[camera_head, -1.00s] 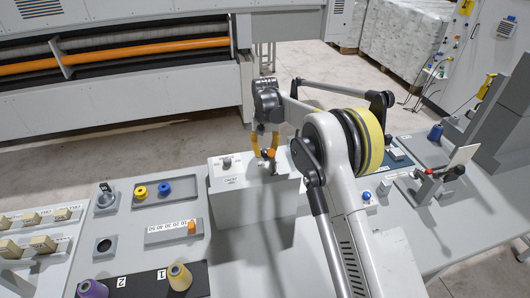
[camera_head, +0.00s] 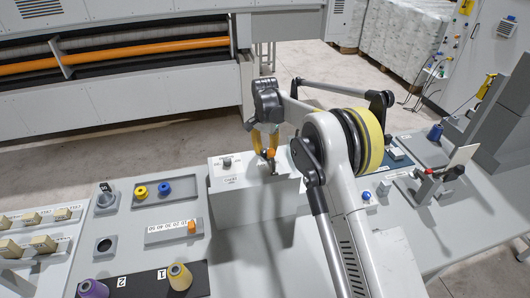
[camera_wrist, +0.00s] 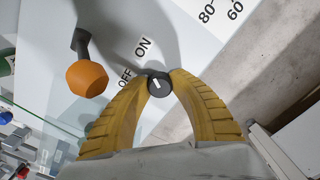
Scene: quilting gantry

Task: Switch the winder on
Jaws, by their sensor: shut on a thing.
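In the wrist view, a small dark rotary knob (camera_wrist: 158,87) with a white pointer mark sits on a pale panel beside the printed words OFF and ON. The two yellow fingers of my gripper (camera_wrist: 160,76) are shut on it, one on each side. I cannot tell for sure which word the pointer faces. In the head view, my gripper (camera_head: 265,150) points down at the top of a grey box (camera_head: 250,206). The fingers and arm hide the knob there.
An orange ball on a lever (camera_wrist: 87,79) stands close beside my fingers. Another knob (camera_head: 227,162) is on the box's left top. Spools (camera_head: 179,276), coloured buttons (camera_head: 164,188) and a slider with an orange handle (camera_head: 191,227) lie to the left on the table.

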